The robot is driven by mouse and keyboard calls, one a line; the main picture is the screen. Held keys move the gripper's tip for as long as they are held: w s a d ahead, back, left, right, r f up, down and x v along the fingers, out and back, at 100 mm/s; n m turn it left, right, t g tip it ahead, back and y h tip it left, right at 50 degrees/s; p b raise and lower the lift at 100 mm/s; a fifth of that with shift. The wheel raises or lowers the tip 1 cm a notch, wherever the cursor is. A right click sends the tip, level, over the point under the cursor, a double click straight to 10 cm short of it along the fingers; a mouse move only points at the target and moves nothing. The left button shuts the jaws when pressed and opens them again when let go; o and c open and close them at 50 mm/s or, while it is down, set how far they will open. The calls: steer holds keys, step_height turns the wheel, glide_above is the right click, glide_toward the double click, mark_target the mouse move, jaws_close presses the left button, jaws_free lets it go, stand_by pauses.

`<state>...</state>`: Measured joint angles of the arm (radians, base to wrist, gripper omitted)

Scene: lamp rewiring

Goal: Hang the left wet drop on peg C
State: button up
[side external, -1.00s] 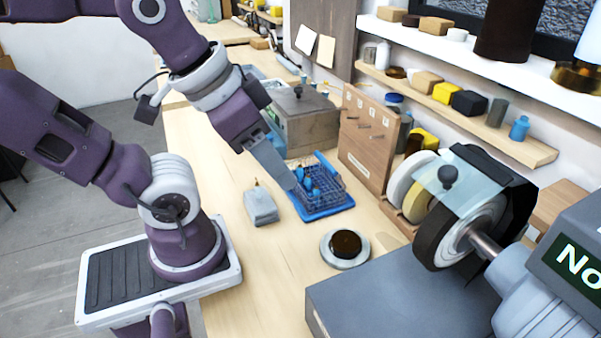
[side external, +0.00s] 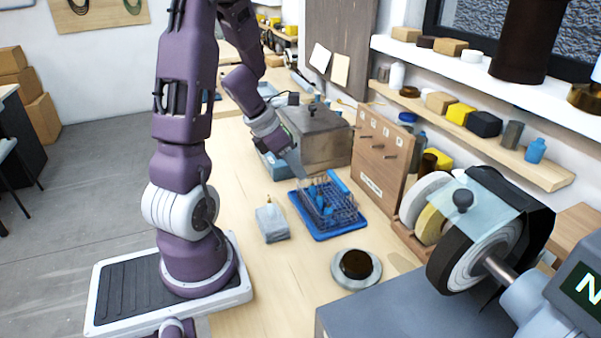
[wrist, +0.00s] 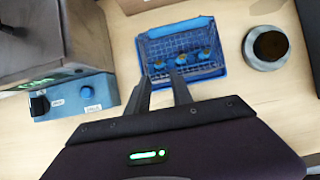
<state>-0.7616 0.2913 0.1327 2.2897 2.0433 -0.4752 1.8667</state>
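Several blue drops stand in a wire basket on a blue tray (side external: 322,236). In the wrist view, the left drop (wrist: 159,64), the middle drop (wrist: 181,59) and the right drop (wrist: 204,53) form a row in the tray (wrist: 222,70). My gripper (wrist: 161,76) is open and empty, its fingertips at the tray's near edge, just short of the left and middle drops.
A grey metal box (side external: 318,137) stands behind the tray, close to my gripper. A small grey block (side external: 271,222) and a round dish with a dark centre (side external: 356,266) are in front. A wheel machine (side external: 475,235) stands at right.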

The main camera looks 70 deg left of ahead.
mark_target(311, 187)
steer(key=shift+x, duration=3.5)
steer(key=c, duration=0.5)
step_height(311, 187, up, 8)
steer(key=shift+f, duration=0.2)
steer(key=shift+w+a+r+t, duration=0.45)
steer(key=shift+w+a+r, duration=0.05)
steer(key=shift+w, duration=1.65)
steer(key=shift+w+a+r+t, duration=0.45)
steer(key=shift+w+r+t, duration=0.05)
steer(key=shift+w, duration=1.6)
steer(key=shift+w+a+r+t, duration=0.45)
steer(key=shift+w+a+r, duration=0.05)
steer(key=shift+w, duration=1.65)
steer(key=shift+w+f, duration=0.1)
steer(key=shift+w, duration=0.2)
jaws_close()
